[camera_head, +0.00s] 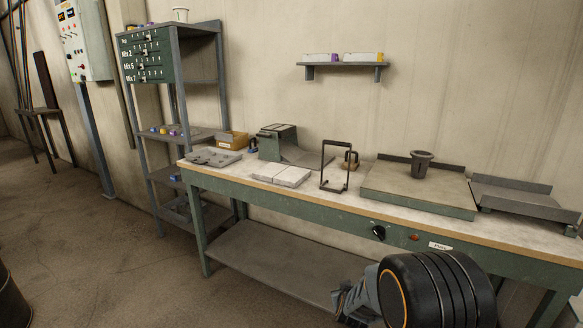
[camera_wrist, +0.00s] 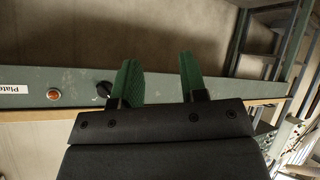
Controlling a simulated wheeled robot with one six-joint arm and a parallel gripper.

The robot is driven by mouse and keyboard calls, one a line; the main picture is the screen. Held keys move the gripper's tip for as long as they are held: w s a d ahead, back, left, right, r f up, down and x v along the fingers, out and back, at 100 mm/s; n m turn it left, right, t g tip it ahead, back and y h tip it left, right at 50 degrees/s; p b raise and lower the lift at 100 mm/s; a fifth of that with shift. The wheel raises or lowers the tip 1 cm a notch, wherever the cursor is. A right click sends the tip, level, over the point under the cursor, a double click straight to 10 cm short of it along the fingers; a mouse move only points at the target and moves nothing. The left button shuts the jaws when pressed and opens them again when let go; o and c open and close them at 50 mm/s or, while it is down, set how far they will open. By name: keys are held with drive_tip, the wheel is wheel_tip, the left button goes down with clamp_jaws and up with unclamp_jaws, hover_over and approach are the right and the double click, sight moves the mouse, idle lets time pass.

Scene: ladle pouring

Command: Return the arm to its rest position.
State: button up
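My gripper (camera_wrist: 159,78) shows in the wrist view with two green fingers spread apart. Nothing is between them, so it is open and empty. In the head view my arm comes in at the bottom right, in front of the workbench (camera_head: 285,207), with its grey wrist part low beside the bench's front. The fingers cannot be made out clearly there. In the wrist view the green front rail (camera_wrist: 75,88) of the bench runs across behind the fingers.
On the bench are a flat plate unit (camera_head: 390,188) bearing a dark crucible (camera_head: 421,164), a wire stand (camera_head: 323,172), pale blocks (camera_head: 292,177) and a grey tray (camera_head: 520,200). A shelf rack (camera_head: 182,133) stands left. Open floor (camera_head: 120,265) lies at lower left.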

drive_tip(key=s+a+r+m+g+y+p, duration=0.1)
drive_tip(key=s+a+r+g+y+p, duration=0.25)
drive_tip(key=s+r+g+p, duration=0.7)
drive_tip(key=s+r+t+p, duration=0.1)
drive_tip(key=s+r+p, duration=0.1)
drive_tip(key=s+r, duration=0.2)
drive_tip(key=s+d+r+t+h+p, duration=0.1)
drive_tip(key=s+r+p, duration=0.2)
drive_tip(key=r, duration=0.8)
drive_tip(key=s+r+t+p, duration=0.1)
drive_tip(key=s+r+p, duration=0.1)
drive_tip(key=s+r, duration=0.5)
drive_tip(key=shift+d+r+m+p, duration=0.3)
drive_tip(key=shift+d+m+p, duration=0.05)
drive_tip(key=shift+d+m, duration=0.05)
